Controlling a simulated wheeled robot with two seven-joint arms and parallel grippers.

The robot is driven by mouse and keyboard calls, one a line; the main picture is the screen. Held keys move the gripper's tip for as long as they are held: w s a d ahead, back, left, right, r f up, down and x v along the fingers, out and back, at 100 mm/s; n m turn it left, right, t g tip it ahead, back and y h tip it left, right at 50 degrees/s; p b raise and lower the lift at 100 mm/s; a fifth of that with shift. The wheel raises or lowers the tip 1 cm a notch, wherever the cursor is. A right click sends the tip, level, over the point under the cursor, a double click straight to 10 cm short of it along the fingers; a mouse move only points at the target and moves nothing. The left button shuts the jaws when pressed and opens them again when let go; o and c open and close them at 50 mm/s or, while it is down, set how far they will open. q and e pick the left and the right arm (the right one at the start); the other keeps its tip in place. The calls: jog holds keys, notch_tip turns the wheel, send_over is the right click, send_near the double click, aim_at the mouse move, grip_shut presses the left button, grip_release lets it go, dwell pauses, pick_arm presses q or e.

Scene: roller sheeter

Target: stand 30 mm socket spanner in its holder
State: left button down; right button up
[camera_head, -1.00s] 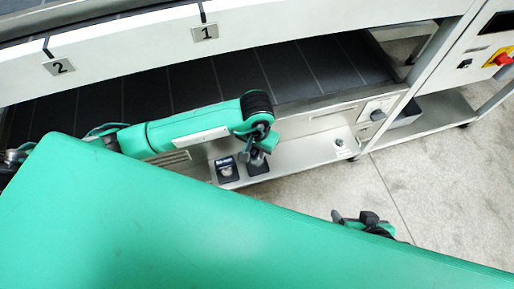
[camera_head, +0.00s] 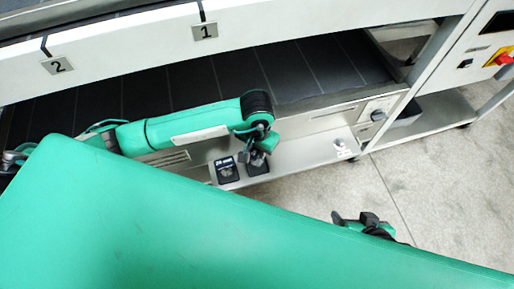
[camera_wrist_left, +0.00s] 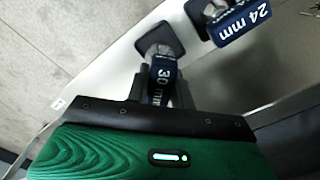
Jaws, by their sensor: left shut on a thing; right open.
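My left gripper (camera_head: 257,152) is low over the right-hand black holder (camera_head: 258,168) on the lower shelf, shut on what I take to be the 30 mm socket spanner. The spanner is mostly hidden by the fingers. In the left wrist view, a blue "30 mm" label (camera_wrist_left: 161,80) shows between the fingers, with the dark holder base (camera_wrist_left: 160,38) just beyond. I cannot tell whether the spanner is seated. My right gripper (camera_head: 362,221) is open and empty, over the floor at the right.
A 24 mm holder (camera_head: 228,172) stands close left of the gripper; its blue label (camera_wrist_left: 243,22) shows in the wrist view. The machine's dark bed (camera_head: 300,68) and frame lie behind the arm.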

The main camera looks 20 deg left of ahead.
pick_arm(q)
jog(key=shift+f, duration=0.15)
jog(key=shift+f+b, duration=0.3)
jog(key=shift+b, duration=0.2)
jog(key=shift+f+b, duration=0.5)
jog(key=shift+b, duration=0.05)
jog(key=shift+f+b, duration=0.3)
jog(key=shift+f, duration=0.1)
dwell(0.3)
jog(key=c, duration=0.6)
grip_release()
jog(key=shift+c, duration=0.2)
